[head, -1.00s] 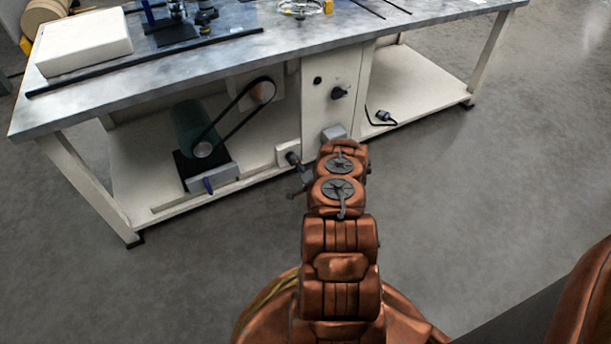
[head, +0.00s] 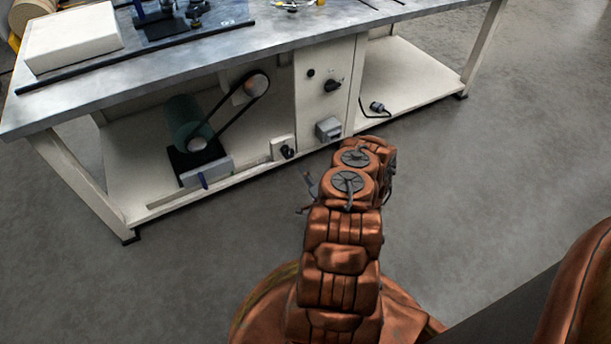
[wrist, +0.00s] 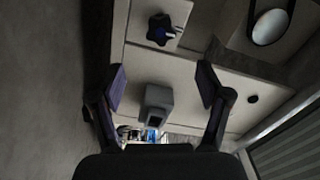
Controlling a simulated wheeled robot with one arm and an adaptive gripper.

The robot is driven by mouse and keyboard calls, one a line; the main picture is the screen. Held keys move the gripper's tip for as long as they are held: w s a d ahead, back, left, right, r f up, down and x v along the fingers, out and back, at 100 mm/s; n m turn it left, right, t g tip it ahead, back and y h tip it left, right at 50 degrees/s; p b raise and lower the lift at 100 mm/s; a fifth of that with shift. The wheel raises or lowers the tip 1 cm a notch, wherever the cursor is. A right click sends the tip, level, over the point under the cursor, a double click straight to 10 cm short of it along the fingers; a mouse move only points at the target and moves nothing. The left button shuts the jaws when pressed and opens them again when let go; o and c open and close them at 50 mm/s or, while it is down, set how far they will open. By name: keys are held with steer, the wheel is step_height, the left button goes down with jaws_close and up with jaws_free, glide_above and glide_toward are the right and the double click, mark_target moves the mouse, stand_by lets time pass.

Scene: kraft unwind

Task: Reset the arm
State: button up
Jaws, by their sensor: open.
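My copper-coloured arm reaches forward and low in front of the workbench (head: 120,92). My gripper (wrist: 161,85) is open in the wrist view, its two dark fingers apart with nothing between them. In the head view only a bit of my gripper (head: 308,190) shows, left of my arm's end and in front of the bench's lower shelf. A small grey box (head: 328,129) on the bench's lower front lies beyond it. The grey box also shows between and beyond the fingers in the wrist view (wrist: 157,103).
A black knob (wrist: 160,30) sits on a cream block in the wrist view. A green motor (head: 187,124) and a belt (head: 228,116) stand on the lower shelf. A white block (head: 72,38) lies on the bench top. Open grey floor (head: 480,190) is to the right.

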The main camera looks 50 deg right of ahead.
stand_by(0.3)
